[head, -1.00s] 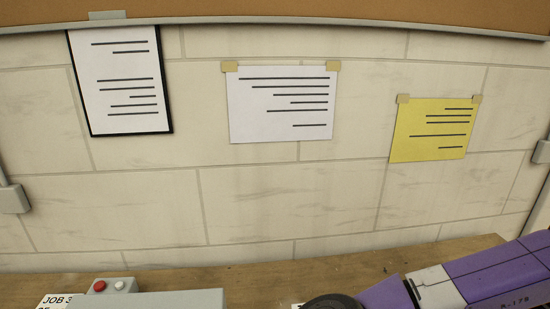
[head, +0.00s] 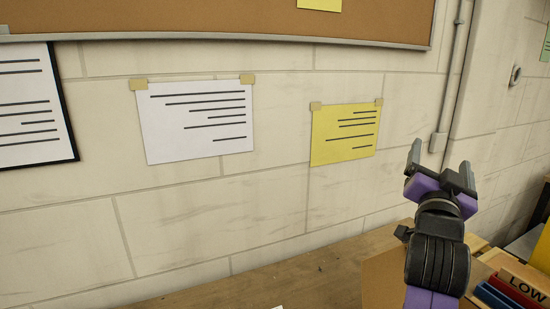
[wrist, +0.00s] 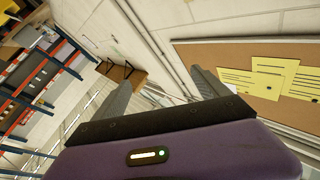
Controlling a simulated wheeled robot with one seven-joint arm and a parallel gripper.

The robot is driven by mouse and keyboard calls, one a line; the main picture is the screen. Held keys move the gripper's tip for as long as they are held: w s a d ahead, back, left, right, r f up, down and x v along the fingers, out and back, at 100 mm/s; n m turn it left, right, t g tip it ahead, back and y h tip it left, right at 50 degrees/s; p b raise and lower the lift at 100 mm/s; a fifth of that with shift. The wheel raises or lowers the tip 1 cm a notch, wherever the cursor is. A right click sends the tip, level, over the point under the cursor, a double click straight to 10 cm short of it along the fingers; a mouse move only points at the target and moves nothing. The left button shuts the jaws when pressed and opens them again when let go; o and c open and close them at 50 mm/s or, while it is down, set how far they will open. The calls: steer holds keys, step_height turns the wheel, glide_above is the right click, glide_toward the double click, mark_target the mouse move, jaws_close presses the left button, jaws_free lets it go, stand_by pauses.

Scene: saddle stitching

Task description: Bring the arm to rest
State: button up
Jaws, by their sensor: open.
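My gripper (head: 440,168) is at the right of the head view, raised above the wooden bench with its fingers pointing up. Its two grey fingers are apart with nothing between them. The purple and black arm links below it reach down to the bottom edge of the picture. In the wrist view my gripper (wrist: 160,92) also shows open and empty, with the wall and part of the room beyond its fingers.
The wooden bench (head: 290,270) runs along the wall. Bins or boxes, one marked LOW (head: 522,284), stand at the lower right near my arm. A corkboard (head: 200,22) hangs above taped sheets. Shelving (wrist: 45,75) shows in the wrist view.

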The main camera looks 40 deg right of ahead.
steer(key=w+a+f+n+t+y, duration=0.1)
steer(key=a+f+n+t+y, duration=0.45)
steer(key=a, duration=0.25)
steer(key=w+a+f+n+t+y, duration=0.2)
steer(key=a+f+n+t+y, duration=0.25)
steer(key=a+n, duration=0.35)
steer(key=w+a+f+n+t+y, duration=0.1)
steer(key=a+f+n+t+y, duration=0.35)
steer(key=a, duration=0.45)
steer(key=s+a+f+g+y, duration=0.2)
steer(key=s+a+f+g, duration=0.2)
steer(key=s+a+f, duration=0.3)
steer(key=s+a+f+g+y, duration=0.3)
steer(key=s+a+f, duration=0.5)
steer(key=s+f, duration=0.3)
steer(key=s, duration=0.4)
steer(key=shift+s+g, duration=0.25)
steer(key=shift+g, duration=0.1)
steer(key=shift+y, duration=0.25)
steer(key=shift+c, duration=0.5)
